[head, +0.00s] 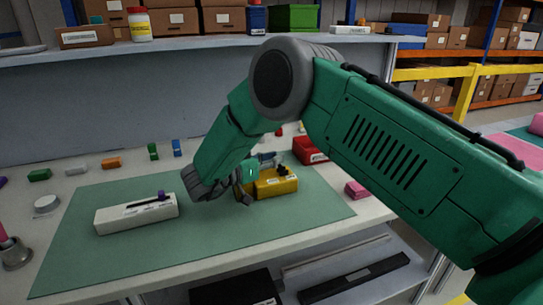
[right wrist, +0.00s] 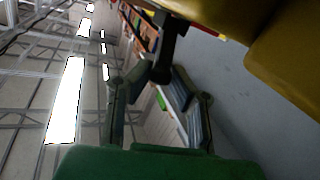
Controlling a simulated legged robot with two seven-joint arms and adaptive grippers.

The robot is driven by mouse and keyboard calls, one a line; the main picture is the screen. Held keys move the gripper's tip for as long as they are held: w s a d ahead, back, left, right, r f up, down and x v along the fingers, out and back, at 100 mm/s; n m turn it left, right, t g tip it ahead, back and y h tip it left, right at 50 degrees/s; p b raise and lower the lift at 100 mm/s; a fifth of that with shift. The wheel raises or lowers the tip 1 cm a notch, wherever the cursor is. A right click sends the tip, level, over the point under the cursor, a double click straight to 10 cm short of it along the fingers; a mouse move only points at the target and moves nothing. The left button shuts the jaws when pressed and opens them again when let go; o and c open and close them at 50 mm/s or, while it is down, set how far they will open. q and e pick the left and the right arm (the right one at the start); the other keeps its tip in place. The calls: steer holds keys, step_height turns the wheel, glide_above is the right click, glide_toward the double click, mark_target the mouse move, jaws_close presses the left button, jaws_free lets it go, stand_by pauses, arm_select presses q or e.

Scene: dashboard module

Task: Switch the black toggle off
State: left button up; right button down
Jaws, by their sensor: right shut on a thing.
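A yellow box (head: 280,187) sits on the green mat, right of centre. A black toggle (head: 283,170) stands on its top. In the right wrist view the yellow box (right wrist: 295,60) fills the upper right, and the black toggle (right wrist: 172,50) reaches down from it between the fingers. My right gripper (head: 256,178) is at the left side of the box, partly covering it. In the right wrist view my right gripper (right wrist: 160,78) is shut on the black toggle. The exact contact is hard to see. My left gripper is not in view.
A white box (head: 137,215) with a purple lever lies left on the green mat (head: 225,235). A red box (head: 312,150) and a pink block (head: 357,190) are behind and right of the yellow box. Small coloured blocks line the back. The mat's front is clear.

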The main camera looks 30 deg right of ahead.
steer(key=y+p, duration=0.1)
steer(key=p, duration=0.1)
steer(key=d+y+p, duration=0.1)
steer(key=y+p, duration=0.1)
steer(key=m+y+p, duration=0.1)
steer(key=y+p, duration=0.1)
steer(key=p, duration=0.1)
steer(key=shift+s+d+r, duration=0.2)
steer(key=shift+s+r, duration=0.1)
steer(key=shift+s, duration=0.1)
steer(key=shift+d+f+m+y+p, duration=0.35)
steer(key=shift+d+y+p, duration=0.1)
steer(key=shift+y+p, duration=0.55)
steer(key=shift+s+f, duration=0.1)
steer(key=shift+f, duration=0.05)
steer(key=c, duration=1.5)
jaws_free()
steer(key=shift+o, duration=0.2)
